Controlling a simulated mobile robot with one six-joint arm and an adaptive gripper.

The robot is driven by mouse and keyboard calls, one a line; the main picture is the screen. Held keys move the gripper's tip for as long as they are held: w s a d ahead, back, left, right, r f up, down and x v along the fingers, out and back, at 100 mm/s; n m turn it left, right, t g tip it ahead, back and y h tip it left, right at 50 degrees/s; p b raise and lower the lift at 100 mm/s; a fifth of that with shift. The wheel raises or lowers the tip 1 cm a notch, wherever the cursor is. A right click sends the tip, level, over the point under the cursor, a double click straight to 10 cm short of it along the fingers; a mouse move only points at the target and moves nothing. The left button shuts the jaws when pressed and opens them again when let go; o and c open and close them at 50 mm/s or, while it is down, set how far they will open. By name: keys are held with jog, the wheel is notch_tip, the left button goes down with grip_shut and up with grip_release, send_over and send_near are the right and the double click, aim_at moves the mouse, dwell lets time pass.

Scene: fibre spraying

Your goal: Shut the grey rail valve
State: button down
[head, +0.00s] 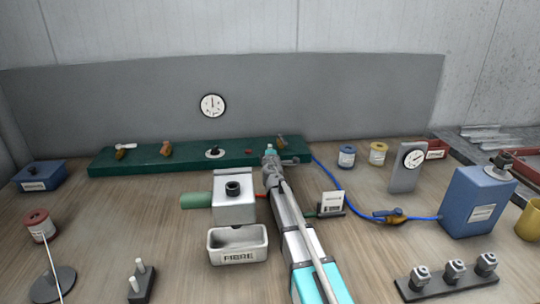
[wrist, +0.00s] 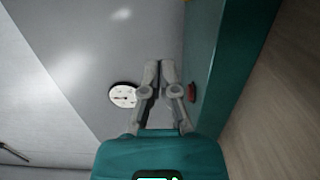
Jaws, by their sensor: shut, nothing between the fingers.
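A long green rail (head: 95,168) lies at the back of the bench against the grey panel. At its left end is a valve with a pale grey lever (head: 126,146) lying sideways along the rail over a brassy body. A small round black-and-white fitting (head: 214,152) sits mid-rail. I cannot tell for certain which is the grey rail valve. My gripper (wrist: 160,66) is shut and empty, fingertips together. In the wrist view it is in front of the panel, beside the green rail (wrist: 205,45) and near a red button (wrist: 192,92). No valve shows in the wrist view.
A white gauge (head: 212,105) hangs on the panel; it also shows in the wrist view (wrist: 122,96). An orange-brown fitting (head: 166,148) stands on the rail. A grey block (head: 233,205) and FIBRE tray (head: 238,246) stand left of my arm. A blue hose (head: 340,186) runs right.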

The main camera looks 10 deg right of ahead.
aim_at(285, 144)
jog(key=shift+w, duration=0.95)
jog(key=d, duration=0.3)
jog(key=shift+w+d, duration=0.25)
jog(key=shift+d, duration=0.3)
jog(key=shift+d, duration=1.2)
jog(key=shift+w+d, duration=0.15)
jog(key=shift+d, duration=0.75)
jog(key=shift+w+d, duration=0.35)
jog(key=shift+d, duration=0.3)
jog(key=shift+w+d, duration=0.3)
jog(key=shift+d, duration=0.35)
